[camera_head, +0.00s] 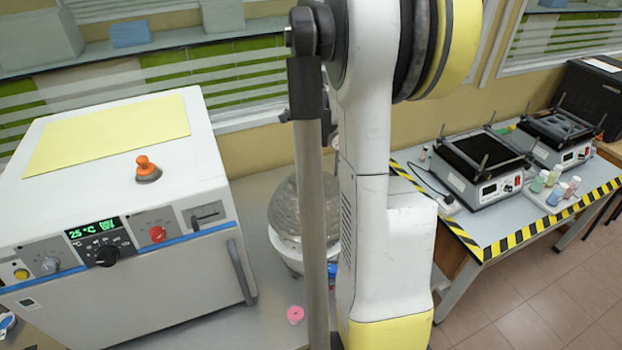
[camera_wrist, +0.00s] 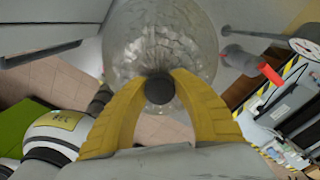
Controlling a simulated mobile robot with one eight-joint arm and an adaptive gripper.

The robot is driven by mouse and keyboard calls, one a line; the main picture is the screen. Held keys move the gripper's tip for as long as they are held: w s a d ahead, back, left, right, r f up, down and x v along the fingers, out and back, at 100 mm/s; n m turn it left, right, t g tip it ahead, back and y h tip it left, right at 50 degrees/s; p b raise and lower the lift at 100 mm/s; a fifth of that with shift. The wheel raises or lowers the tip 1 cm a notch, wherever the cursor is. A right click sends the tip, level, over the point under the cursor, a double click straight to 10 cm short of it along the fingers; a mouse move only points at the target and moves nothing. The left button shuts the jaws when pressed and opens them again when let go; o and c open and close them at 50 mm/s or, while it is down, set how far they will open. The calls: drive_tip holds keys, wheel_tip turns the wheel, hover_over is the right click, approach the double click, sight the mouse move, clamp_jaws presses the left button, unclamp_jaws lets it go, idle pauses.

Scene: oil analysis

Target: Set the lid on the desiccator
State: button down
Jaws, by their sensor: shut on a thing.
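In the wrist view, my gripper (camera_wrist: 160,85) has its yellow fingers shut around the dark round knob (camera_wrist: 159,90) of a clear glass lid (camera_wrist: 165,35). The lid's domed glass fills the upper middle of that view. In the head view, a clear glass dome (camera_head: 284,208) shows behind my arm, above a white rounded body (camera_head: 284,250) on the bench, which looks like the desiccator. My arm hides much of both, and my gripper is hidden there. I cannot tell whether the lid touches the desiccator's rim.
A white oven (camera_head: 120,190) with a side handle stands left of the dome. A small pink object (camera_head: 295,314) lies on the bench (camera_head: 262,325) in front. In the wrist view, a red-handled fitting (camera_wrist: 255,65) is close right of the lid. A striped-edge table (camera_head: 480,236) with hotplates stands right.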

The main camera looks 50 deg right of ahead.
drive_tip(key=shift+w+a, duration=0.2)
drive_tip(key=shift+w, duration=0.1)
drive_tip(key=shift+f+b, duration=2.25)
drive_tip(key=shift+f, duration=1.05)
drive_tip(key=shift+f+b, duration=0.45)
drive_tip(key=shift+f, duration=0.1)
drive_tip(key=c, duration=1)
unclamp_jaws()
drive_tip(key=shift+s, duration=0.1)
drive_tip(key=shift+c, duration=0.2)
